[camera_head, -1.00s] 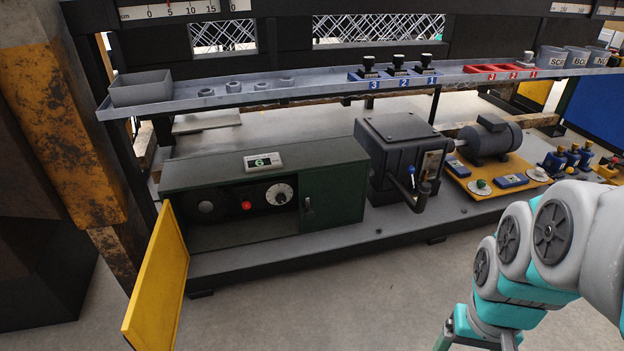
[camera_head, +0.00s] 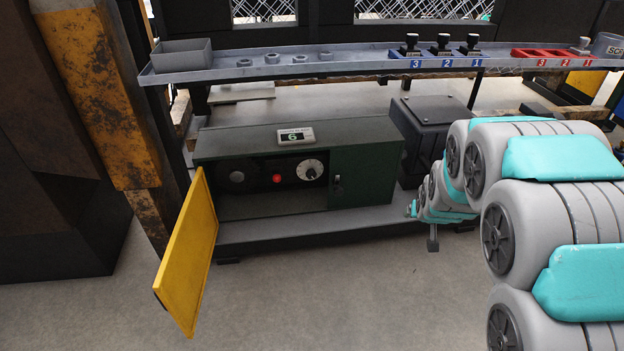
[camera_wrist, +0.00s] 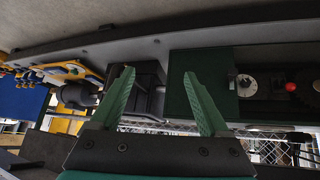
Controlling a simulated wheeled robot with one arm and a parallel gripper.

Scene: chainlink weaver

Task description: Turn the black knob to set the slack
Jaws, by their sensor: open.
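The dark green control box (camera_head: 265,142) stands on the machine's low base. Its recess, left of the green front panel (camera_head: 362,176), holds a white dial (camera_head: 310,170) with a darker centre, a red button (camera_head: 277,179) and a dark round part (camera_head: 237,176). I cannot tell for sure which is the black knob. The display (camera_head: 295,136) on top reads 6. In the wrist view, seen upside down, my gripper (camera_wrist: 158,75) is open and empty, apart from the panel. The white dial (camera_wrist: 246,83) and red button (camera_wrist: 291,87) lie right of its fingers. My arm hides most of my gripper in the head view.
An open yellow door (camera_head: 188,255) sticks out at the box's left. A black machine housing (camera_head: 428,111) stands right of the box, partly behind my arm. A grey shelf (camera_head: 350,67) runs above with nuts and blocks. The floor in front is clear.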

